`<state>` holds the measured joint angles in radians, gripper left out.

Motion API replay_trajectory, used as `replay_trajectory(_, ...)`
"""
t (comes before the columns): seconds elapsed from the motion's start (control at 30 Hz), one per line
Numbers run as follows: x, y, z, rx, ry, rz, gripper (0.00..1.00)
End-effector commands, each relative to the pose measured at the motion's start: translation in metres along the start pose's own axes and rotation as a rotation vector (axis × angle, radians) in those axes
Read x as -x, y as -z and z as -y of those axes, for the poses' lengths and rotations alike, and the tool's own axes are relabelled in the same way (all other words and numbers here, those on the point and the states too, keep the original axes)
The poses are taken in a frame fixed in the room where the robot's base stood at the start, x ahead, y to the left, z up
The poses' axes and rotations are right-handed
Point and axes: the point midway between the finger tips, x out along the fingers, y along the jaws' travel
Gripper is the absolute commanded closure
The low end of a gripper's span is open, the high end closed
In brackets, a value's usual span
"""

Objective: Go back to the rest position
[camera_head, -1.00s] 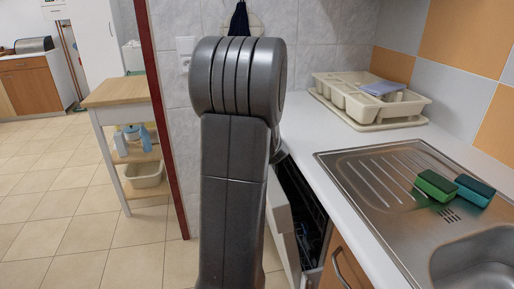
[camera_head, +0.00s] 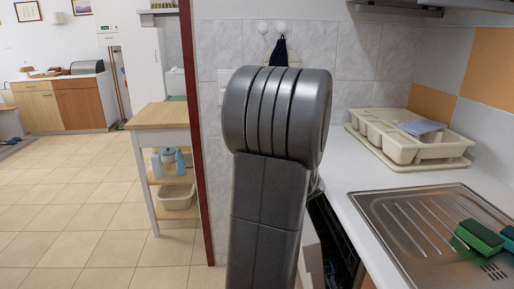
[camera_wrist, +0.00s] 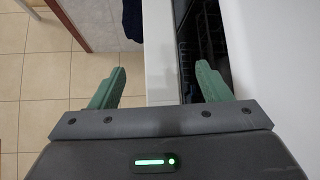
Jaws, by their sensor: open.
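My gripper (camera_wrist: 160,90) shows in the wrist view with its two green fingers spread wide apart. Nothing is between the fingers. Below them in that view are the tiled floor and the white top edge of the dishwasher door (camera_wrist: 162,55). In the head view my grey arm stands upright in the middle and hides part of the wall and the dishwasher. My gripper is not visible in the head view.
The dishwasher (camera_head: 335,245) is partly open beside my arm. The counter holds a cream dish rack (camera_head: 440,147), a steel sink (camera_head: 408,218) and green sponges (camera_head: 480,236). A wooden-topped trolley (camera_head: 160,116) stands at the left. The tiled floor (camera_head: 85,225) at the left is clear.

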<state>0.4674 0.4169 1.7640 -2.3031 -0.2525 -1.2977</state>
Motion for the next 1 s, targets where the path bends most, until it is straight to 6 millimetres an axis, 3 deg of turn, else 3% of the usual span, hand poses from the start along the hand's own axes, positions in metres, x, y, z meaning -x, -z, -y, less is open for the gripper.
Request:
replay_trajectory(0.5, -0.099, 0.002, -0.002, 0.001, -0.002, 0.0, 0.29)
replay_trajectory(0.7, -0.12, 0.001, -0.002, 0.001, -0.001, 0.0, 0.29)
replay_trajectory(1.0, -0.124, 0.0, -0.004, 0.003, 0.002, -0.001, 0.29)
